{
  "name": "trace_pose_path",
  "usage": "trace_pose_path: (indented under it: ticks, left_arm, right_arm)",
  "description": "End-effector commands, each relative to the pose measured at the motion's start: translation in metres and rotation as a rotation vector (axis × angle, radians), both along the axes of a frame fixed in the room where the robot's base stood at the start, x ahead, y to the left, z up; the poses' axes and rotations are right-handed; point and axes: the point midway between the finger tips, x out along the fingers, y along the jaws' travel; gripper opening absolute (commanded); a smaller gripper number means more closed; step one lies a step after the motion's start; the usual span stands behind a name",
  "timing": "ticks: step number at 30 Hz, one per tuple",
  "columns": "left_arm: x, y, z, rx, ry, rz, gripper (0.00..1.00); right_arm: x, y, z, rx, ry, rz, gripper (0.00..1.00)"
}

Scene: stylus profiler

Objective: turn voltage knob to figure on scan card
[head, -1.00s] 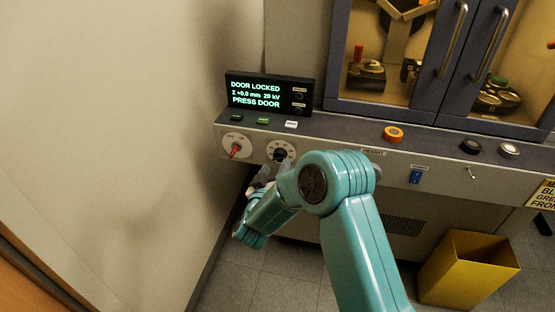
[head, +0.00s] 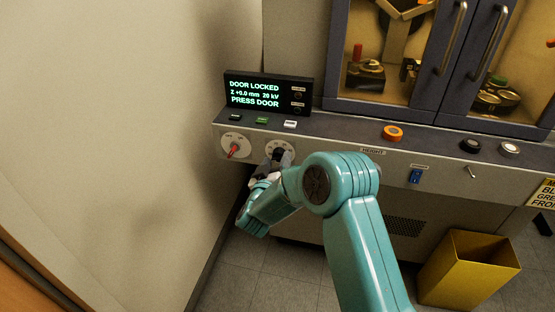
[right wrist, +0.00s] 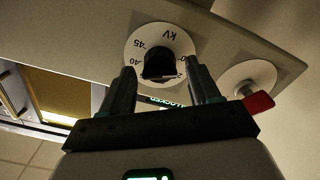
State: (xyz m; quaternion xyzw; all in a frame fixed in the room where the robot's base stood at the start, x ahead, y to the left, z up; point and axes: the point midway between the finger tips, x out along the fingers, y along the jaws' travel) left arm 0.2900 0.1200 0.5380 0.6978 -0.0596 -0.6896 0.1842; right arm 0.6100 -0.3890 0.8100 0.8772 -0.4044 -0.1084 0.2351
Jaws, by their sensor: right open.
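The black voltage knob (head: 278,155) sits on a white dial on the console's front panel. In the right wrist view the knob (right wrist: 159,65) and its dial, marked kV with 40 and 45 legible, show upside down. My right gripper (head: 282,162) is at the knob, with its fingers partly hidden. In the right wrist view my right gripper (right wrist: 162,85) is open, with one finger on each side of the knob and gaps visible. The display (head: 255,92) reads DOOR LOCKED, Z +0.0 mm, 20 kV, PRESS DOOR. I see no scan card. My left gripper is not in view.
A red-pointer knob (head: 233,150) is just left of the voltage knob. Several buttons (head: 262,120) line the ledge above. An orange knob (head: 393,133) and a blue switch (head: 415,176) are to the right. A yellow bin (head: 468,270) stands on the floor.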

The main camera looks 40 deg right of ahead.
Motion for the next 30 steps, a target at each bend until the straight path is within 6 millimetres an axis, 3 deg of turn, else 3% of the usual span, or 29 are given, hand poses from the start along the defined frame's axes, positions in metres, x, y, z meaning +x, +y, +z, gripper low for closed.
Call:
trace_pose_path:
  ticks: [1, 5, 6, 9, 30]
  left_arm:
    - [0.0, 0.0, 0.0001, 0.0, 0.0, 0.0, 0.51]
    - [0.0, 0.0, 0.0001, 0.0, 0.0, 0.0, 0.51]
    - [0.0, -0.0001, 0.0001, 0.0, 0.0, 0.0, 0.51]
    - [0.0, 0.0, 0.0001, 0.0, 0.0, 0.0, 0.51]
    - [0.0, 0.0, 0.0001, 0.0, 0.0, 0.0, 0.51]
  right_arm:
    - [0.0, 0.0001, 0.0001, 0.0, 0.0, 0.0, 0.52]
    - [-0.0001, 0.0001, 0.0, 0.0, 0.0, 0.0, 0.09]
    - [0.0, 0.0001, -0.0001, 0.0, 0.0, 0.0, 0.05]
    - [0.0, 0.0001, -0.0001, 0.062, -0.073, 0.0, 0.05]
    - [-0.0004, 0.0001, 0.0002, 1.18, -1.38, 0.0, 0.05]
